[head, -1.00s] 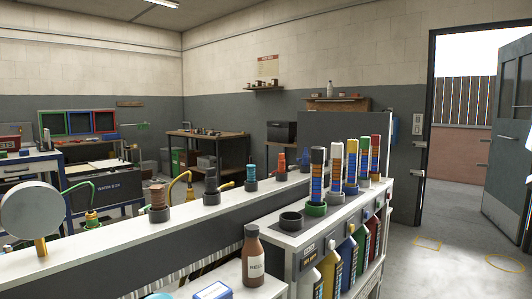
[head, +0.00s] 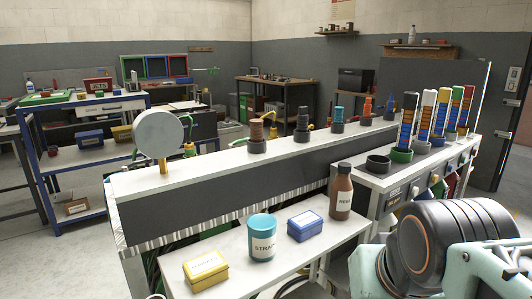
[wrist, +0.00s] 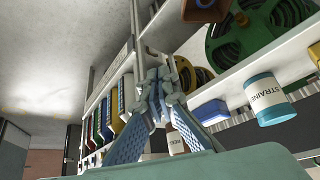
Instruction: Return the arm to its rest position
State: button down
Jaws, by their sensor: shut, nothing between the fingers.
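My gripper (wrist: 163,95) shows in the wrist view, with its two blue-padded fingers coming together at the tips and nothing held between them. It is not seen in the head view. There, a thick dark and pale green part of my arm (head: 440,250) fills the lower right corner, in front of the white shelf unit with the colored tubes.
A low white table (head: 238,280) holds a blue STRAINER cup (head: 262,238), a yellow box (head: 205,270), a blue box (head: 305,225) and a brown bottle (head: 341,192). A long white ledge (head: 225,158) runs behind it. Open floor lies at left.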

jog(key=s+a+f+n+g, duration=0.1)
jog(key=s+a+f, duration=0.1)
jog(key=s+a, duration=0.15)
notch_tip(320, 180, up, 32)
jog(key=w+p, duration=0.1)
jog(key=p, duration=3.1)
jog(key=shift+d, duration=0.2)
